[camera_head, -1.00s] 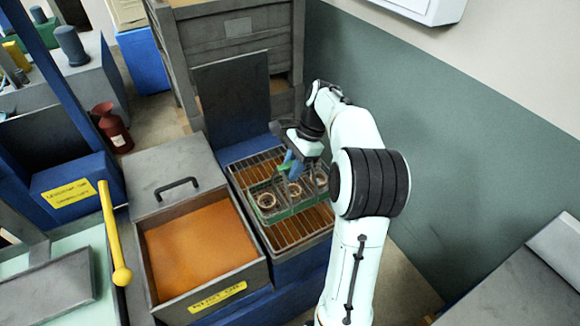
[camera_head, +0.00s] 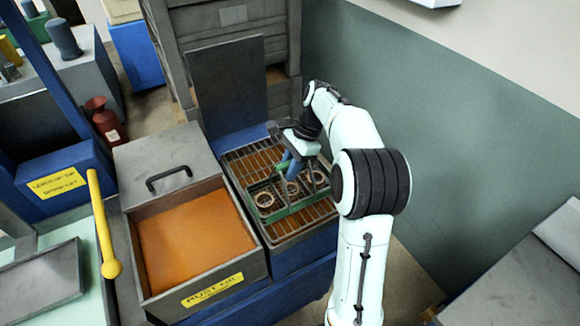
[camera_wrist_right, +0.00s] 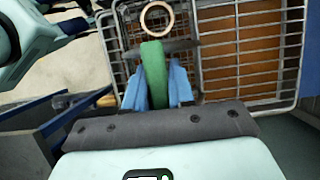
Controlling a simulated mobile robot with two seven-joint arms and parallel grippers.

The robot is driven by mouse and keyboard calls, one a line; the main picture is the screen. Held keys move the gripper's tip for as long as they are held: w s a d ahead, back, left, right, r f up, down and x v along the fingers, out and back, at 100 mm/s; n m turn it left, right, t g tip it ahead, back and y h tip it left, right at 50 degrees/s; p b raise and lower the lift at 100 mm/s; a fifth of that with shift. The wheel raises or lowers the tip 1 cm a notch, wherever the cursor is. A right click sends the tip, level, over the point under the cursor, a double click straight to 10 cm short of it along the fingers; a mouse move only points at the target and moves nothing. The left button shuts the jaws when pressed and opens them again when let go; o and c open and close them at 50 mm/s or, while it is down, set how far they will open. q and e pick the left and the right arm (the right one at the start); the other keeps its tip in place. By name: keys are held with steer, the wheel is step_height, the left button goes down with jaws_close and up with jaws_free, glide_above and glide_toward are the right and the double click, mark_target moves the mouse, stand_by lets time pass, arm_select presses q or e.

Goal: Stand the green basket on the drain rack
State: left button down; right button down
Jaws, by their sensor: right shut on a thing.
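The green basket (camera_head: 284,209) is a wire basket with a green trim, holding several metal rings (camera_head: 264,199). It is at the drain rack (camera_head: 250,153), a wire grid over an orange-brown tray; I cannot tell whether its base touches the grid. My right gripper (camera_head: 287,168) has blue fingers and is shut on the basket's green handle. In the right wrist view the blue fingers (camera_wrist_right: 158,88) flank the green handle (camera_wrist_right: 154,60), with one ring (camera_wrist_right: 157,18) beyond it. The basket's far parts are partly hidden by my right arm. My left gripper is not in view.
An open tank of orange liquid (camera_head: 195,243), labelled rust oil, stands left of the rack. Its lid (camera_head: 165,165) has a black handle. A yellow lever (camera_head: 103,230) is further left. A green and white wall (camera_head: 450,130) is to the right.

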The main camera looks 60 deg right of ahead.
steer(key=c, duration=0.9)
jaws_free()
steer(key=p+v, duration=0.3)
steer(key=v, duration=0.9)
steer(key=shift+w+a, duration=0.1)
steer(key=shift+a, duration=0.05)
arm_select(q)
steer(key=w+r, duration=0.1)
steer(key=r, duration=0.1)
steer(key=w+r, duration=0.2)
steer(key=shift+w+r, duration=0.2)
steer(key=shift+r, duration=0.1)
arm_select(e)
steer(key=shift+v, duration=0.75)
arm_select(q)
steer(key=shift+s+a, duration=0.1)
